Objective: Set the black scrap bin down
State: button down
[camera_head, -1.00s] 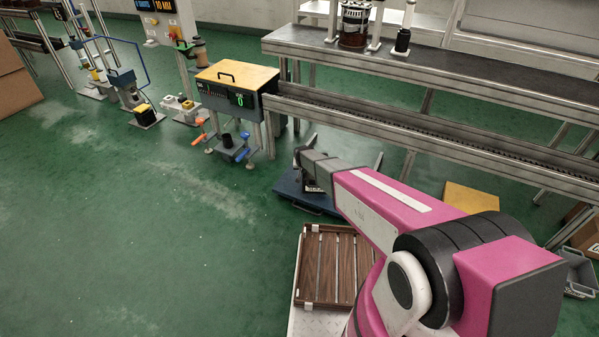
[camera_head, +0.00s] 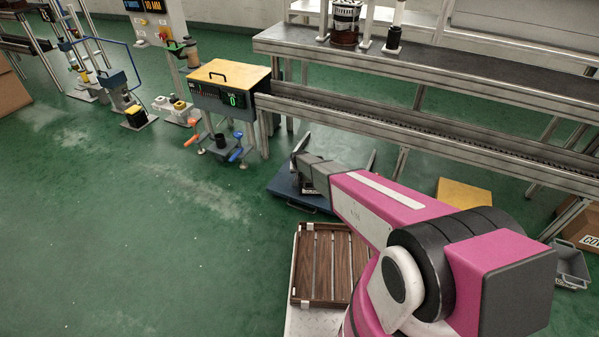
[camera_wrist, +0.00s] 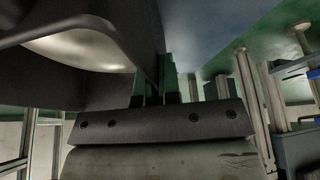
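The black scrap bin (camera_wrist: 110,50) fills the upper left of the wrist view, dark, with a pale lit patch on it. My gripper (camera_wrist: 156,88) has its two green-lined fingers close together on a dark wall of the bin, so it is shut on it. In the head view my gripper (camera_head: 305,168) is at the end of the pink arm, above a low blue platform (camera_head: 290,187) beside the conveyor. The bin is mostly hidden there by the arm; only small dark parts show at the gripper. I cannot tell the gap below the bin.
The steel conveyor (camera_head: 440,125) runs along the back right. A yellow-topped station (camera_head: 230,85) stands left of the gripper. A brown slatted tray (camera_head: 318,240) lies in front. A grey bin (camera_head: 571,266) and a yellow block (camera_head: 463,193) are at right. The green floor at left is clear.

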jog(key=c, duration=1.3)
grip_release()
jog(key=shift+f, duration=0.15)
jog(key=v, duration=1.3)
jog(key=s+d+r+g, duration=0.1)
jog(key=s+d+r, duration=0.7)
jog(key=s+d, duration=0.1)
jog(key=s+d+r+g, duration=0.2)
jog(key=s+d+r, duration=0.7)
jog(key=s, duration=0.2)
jog(key=s+d+r+g, duration=0.1)
jog(key=s+d+r, duration=0.7)
jog(key=s+d, duration=0.2)
jog(key=shift+r+m+g, duration=0.3)
